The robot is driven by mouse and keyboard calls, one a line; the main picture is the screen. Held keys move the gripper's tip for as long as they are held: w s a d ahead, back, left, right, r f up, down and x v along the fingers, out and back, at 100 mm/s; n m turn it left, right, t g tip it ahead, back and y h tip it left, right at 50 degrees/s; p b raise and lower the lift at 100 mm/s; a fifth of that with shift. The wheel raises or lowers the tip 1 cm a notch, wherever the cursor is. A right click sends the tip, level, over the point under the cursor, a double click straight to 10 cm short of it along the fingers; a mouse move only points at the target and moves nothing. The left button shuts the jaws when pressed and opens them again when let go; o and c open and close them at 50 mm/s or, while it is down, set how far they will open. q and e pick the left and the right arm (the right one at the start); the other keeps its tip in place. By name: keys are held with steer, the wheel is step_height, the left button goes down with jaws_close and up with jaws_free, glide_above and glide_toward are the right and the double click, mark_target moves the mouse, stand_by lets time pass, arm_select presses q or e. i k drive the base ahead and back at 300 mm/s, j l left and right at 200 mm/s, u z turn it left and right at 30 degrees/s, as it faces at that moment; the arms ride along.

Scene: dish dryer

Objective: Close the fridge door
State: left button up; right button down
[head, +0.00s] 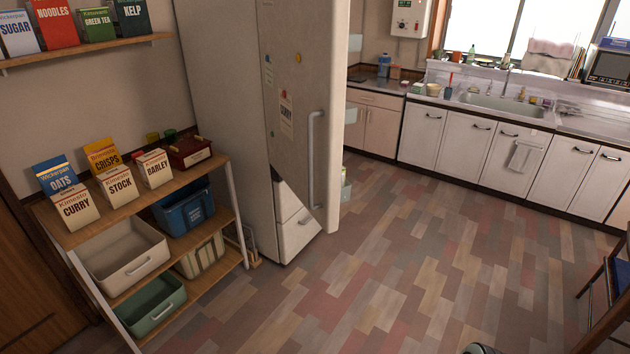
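The tall grey-white fridge (222,90) stands left of centre against the wall. Its upper door (300,75) is open and swung out toward me, so I see its outer face with a vertical handle (312,160), small magnets and a paper note. The fridge's inside is hidden behind the door. A lower drawer front (292,215) shows below the door and looks shut. Neither of my grippers can be made out in the head view.
A wooden shelf unit (215,222) with boxes and bins stands left of the fridge. Kitchen cabinets with a sink (500,105) line the back. A dark chair (612,290) is at the right edge. The tiled floor (400,270) in front of the door is clear.

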mark_target(304, 45)
steer(key=i+j+z, duration=0.1)
steer(key=i+j, duration=0.15)
steer(key=i+j+z, duration=0.1)
steer(key=j, duration=0.3)
steer(key=i+j+z, duration=0.15)
steer(key=i+j, duration=0.15)
